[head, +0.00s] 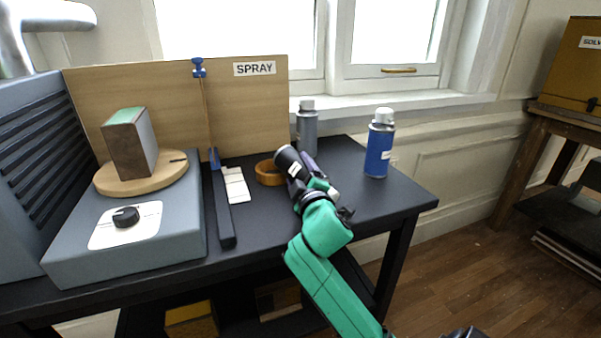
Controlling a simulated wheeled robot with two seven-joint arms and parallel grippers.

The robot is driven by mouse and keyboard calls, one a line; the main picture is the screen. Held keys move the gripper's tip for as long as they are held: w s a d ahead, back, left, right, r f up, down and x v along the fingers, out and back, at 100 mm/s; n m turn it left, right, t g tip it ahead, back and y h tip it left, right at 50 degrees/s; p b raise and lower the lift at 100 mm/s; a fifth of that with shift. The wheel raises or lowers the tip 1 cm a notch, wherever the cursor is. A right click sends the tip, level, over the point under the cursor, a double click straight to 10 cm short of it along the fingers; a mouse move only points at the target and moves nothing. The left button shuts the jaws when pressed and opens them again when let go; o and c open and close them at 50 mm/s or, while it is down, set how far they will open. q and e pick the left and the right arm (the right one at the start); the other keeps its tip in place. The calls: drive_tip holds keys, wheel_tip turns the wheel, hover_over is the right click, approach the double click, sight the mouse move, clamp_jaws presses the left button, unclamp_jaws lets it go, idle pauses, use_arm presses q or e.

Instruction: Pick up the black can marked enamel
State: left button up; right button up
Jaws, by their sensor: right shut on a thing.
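The black can (287,158) is in the head view, tilted, its dark end pointing up and left. A small white label shows on its side, but the lettering is too small to read. My right gripper (298,178) is shut on the can, above the right part of the dark table (262,222). The gripper and wrist hide part of the can, and I cannot tell how far it is from the tabletop. My left gripper is not in view.
An orange-brown ring (268,179) lies just left of the can. A grey spray can (307,132) stands behind it, and a blue spray can (379,148) stands to the right. A SPRAY board (262,105) is behind. The table's front right corner is clear.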

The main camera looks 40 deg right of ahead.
clamp_jaws()
